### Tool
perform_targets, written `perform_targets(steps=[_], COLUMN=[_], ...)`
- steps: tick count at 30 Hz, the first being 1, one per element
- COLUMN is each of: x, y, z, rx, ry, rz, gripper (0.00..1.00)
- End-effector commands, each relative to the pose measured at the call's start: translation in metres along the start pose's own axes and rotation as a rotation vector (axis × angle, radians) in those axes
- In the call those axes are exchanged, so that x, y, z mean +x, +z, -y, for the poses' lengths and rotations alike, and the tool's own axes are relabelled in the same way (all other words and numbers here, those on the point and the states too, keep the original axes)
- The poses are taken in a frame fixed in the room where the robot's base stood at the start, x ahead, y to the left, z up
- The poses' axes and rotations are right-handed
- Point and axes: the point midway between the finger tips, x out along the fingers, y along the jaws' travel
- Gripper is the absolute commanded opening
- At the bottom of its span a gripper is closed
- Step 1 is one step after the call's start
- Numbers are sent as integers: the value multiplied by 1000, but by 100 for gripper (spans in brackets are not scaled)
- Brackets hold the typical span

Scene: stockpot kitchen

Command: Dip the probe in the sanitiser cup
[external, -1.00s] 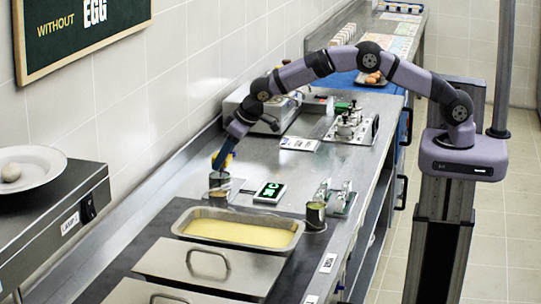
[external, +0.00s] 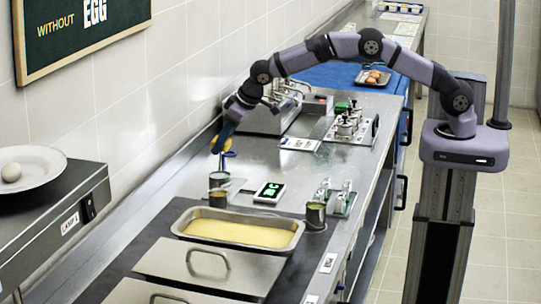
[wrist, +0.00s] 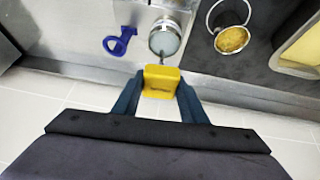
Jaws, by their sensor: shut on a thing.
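My gripper (external: 222,140) is shut on the yellow handle of the probe (wrist: 161,78). It holds the probe above the bench, over the metal sanitiser cup (external: 219,180). In the wrist view the cup (wrist: 165,41) shows a round rim with greyish liquid inside. The thin dark probe shaft points away from the yellow handle and overlaps the near part of the cup in that view. The handle is well above the rim in the external view. I cannot make out the tip clearly or tell its exact height.
A blue ring-shaped holder (wrist: 120,41) stands beside the cup. A second metal pot with yellowish contents (wrist: 232,39) is on the other side. The tiled wall is close.

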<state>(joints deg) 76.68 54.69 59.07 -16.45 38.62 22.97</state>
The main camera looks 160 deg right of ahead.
Motion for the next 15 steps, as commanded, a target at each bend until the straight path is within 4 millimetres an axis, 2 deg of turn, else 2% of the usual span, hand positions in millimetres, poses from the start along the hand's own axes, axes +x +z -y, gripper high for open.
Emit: perform_targets(steps=[15], x=[-33], y=[-20], z=[-2], rx=[1], ry=[-1], rz=[-1], gripper=[6])
